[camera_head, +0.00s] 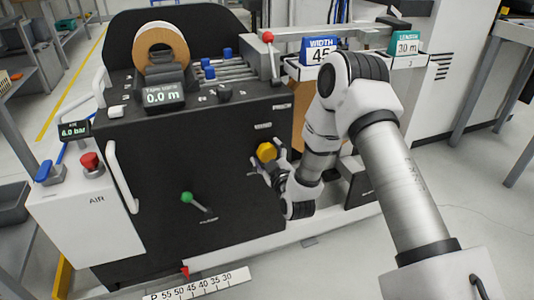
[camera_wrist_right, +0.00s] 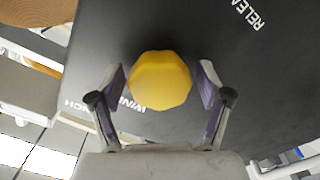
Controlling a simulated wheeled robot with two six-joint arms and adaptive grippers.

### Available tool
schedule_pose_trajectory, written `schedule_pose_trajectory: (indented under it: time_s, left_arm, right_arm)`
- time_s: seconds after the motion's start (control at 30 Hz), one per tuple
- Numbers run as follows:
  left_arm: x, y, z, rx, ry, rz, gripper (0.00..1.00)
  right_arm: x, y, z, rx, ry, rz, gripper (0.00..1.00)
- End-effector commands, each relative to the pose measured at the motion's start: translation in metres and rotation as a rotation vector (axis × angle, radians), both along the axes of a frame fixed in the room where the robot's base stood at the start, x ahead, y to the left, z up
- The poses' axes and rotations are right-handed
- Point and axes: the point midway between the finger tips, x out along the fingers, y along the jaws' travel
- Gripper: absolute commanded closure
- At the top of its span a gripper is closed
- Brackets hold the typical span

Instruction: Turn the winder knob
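The winder knob (camera_head: 266,152) is a yellow faceted knob on the dark front panel of the machine. In the right wrist view the knob (camera_wrist_right: 160,81) sits between the two fingers of my right gripper (camera_wrist_right: 162,88), with a gap visible on each side. My right gripper (camera_head: 268,168) is open at the knob in the head view, its arm coming in from the right. White lettering, partly hidden by the knob and a finger, shows on the panel beside the knob. My left gripper does not show in either view.
A green-tipped lever (camera_head: 187,197) sticks out of the panel to the lower left of the knob. A red-tipped lever (camera_head: 267,38) stands on top. A white air box (camera_head: 85,200) with a red button is at the left. A scale strip (camera_head: 200,287) lies in front.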

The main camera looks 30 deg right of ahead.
Motion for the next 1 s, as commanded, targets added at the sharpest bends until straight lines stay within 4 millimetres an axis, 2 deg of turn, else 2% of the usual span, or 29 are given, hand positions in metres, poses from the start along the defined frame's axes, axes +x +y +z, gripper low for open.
schedule_pose_trajectory:
  time_s: [0.27, 0.37, 0.47, 0.7, 0.8, 1.0]
  left_arm:
    - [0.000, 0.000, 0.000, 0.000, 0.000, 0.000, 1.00]
    - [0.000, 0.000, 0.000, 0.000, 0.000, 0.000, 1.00]
    - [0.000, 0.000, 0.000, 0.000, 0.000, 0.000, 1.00]
    - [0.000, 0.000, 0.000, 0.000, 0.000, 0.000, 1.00]
    - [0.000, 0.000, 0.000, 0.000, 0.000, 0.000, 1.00]
    - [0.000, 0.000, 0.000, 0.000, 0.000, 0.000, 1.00]
  right_arm:
    - [0.000, 0.000, 0.000, 0.001, 0.000, 0.000, 0.17]
    - [-0.006, 0.002, 0.000, 0.001, 0.001, 0.000, 0.17]
    - [-0.022, 0.005, -0.001, 0.002, 0.003, 0.000, 0.17]
    - [-0.082, 0.020, -0.002, 0.002, 0.006, 0.000, 0.17]
    - [-0.102, 0.025, -0.001, 0.002, 0.004, 0.001, 0.17]
    - [-0.117, 0.028, 0.000, 0.000, 0.000, 0.000, 0.17]
